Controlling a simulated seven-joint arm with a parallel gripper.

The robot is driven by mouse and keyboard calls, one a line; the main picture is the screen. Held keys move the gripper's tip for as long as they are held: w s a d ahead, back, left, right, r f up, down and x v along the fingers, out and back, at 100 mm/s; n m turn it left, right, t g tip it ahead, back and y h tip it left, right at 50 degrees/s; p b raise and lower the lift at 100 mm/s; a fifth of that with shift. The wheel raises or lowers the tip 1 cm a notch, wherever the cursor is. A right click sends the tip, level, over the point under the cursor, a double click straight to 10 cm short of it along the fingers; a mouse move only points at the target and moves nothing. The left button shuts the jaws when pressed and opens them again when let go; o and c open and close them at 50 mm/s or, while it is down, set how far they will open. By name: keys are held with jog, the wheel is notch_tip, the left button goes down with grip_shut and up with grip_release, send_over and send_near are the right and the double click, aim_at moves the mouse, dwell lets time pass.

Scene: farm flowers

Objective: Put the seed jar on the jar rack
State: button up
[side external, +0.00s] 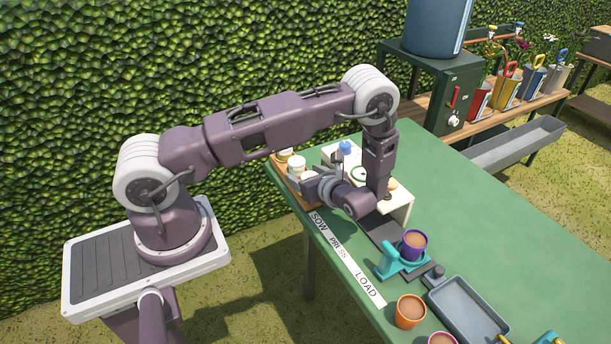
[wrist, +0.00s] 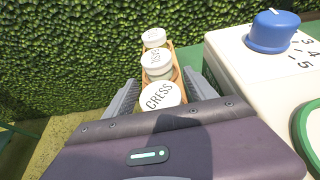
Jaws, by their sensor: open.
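The jar rack (wrist: 171,52) is a narrow orange-brown wooden strip in the wrist view; its edge (side external: 281,176) shows at the table's far left end in the side view. Several white-lidded jars stand in a row along it. The nearest jar, lidded CRESS (wrist: 161,96), sits between the fingers of my gripper (wrist: 165,93). My gripper is open, one grey finger on each side of that jar; contact cannot be told. A middle jar (wrist: 156,62) and a far jar (wrist: 153,37) stand beyond it, their lettering too small to read. The CRESS jar's base is hidden.
A white machine with a blue knob (wrist: 273,31) stands close to the right of my gripper. On the green table (side external: 480,225), a purple pot (side external: 414,245) sits in a teal holder. An orange pot (side external: 410,311) and a grey tray (side external: 468,312) are nearer the front.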

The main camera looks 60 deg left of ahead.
jog(key=v, duration=1.1)
jog(key=s+d+r+n+h, duration=0.1)
jog(key=s+r+n+h, duration=0.25)
jog(key=r, duration=0.25)
jog(key=s+d+r+n+g+h, duration=0.1)
jog(key=s+d+r+n+h, duration=0.2)
jog(key=r, duration=0.4)
jog(key=s+r+n+h, duration=0.1)
jog(key=s+r+n, duration=0.25)
jog(key=r, duration=0.25)
jog(key=s+d+r+n+t+h, duration=0.6)
jog(key=s+d+r+n, duration=0.1)
jog(key=s+r+n, duration=0.1)
jog(key=shift+s+t, duration=0.3)
jog(key=shift+s, duration=0.4)
